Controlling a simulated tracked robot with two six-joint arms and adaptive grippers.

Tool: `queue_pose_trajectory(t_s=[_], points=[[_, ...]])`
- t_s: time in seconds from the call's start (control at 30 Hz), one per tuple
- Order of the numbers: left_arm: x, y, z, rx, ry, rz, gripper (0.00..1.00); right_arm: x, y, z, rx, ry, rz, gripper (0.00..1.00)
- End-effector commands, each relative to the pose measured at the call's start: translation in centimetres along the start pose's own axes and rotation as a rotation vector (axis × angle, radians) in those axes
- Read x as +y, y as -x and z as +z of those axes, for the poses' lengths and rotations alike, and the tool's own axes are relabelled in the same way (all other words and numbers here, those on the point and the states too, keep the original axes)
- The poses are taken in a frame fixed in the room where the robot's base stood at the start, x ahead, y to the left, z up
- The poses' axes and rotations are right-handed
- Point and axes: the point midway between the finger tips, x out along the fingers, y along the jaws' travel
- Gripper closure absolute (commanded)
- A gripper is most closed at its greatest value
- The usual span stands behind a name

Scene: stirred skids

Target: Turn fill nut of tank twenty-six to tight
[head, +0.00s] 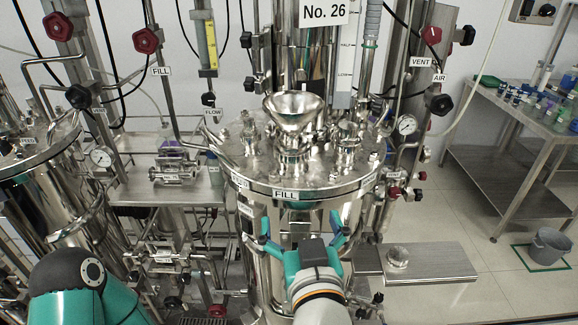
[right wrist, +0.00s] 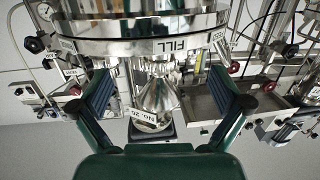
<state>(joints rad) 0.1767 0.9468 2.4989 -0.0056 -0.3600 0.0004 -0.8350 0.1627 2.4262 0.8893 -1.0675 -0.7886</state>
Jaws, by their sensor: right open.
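Tank twenty-six (head: 288,192) is the shiny steel vessel at the middle of the head view, under a "No. 26" sign (head: 323,13). A FILL label (head: 285,195) is on its front rim. A steel funnel (head: 293,110) stands on its lid, above a fitting (head: 293,150); I cannot make out the nut's shape or setting. My right gripper (head: 302,225) is open and empty, in front of the tank just below the rim. In the right wrist view its fingers (right wrist: 160,80) are spread wide, with the upside-down rim and funnel (right wrist: 158,98) seen beyond. My left gripper is out of view.
Gauges (head: 406,125) and several valve knobs flank the tank. Another tank (head: 65,185) stands at the left. A steel shelf (head: 425,262) is right of my right gripper. A bench (head: 515,115) with bottles and a grey bucket (head: 551,245) are at the far right.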

Motion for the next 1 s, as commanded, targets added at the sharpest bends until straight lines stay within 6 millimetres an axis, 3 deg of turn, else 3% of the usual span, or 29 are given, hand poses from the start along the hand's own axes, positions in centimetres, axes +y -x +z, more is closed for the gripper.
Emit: queue_pose_trajectory(t_s=[0.13,0.33,1.0], points=[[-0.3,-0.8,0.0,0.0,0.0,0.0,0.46,-0.2,2.5,-3.0,0.076,-0.014,0.022,0.0],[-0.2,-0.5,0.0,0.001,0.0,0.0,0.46,0.0,1.8,-3.9,0.087,-0.016,0.035,0.0],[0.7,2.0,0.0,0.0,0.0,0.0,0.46,0.4,-11.2,-5.0,0.084,-0.015,0.032,0.0]])
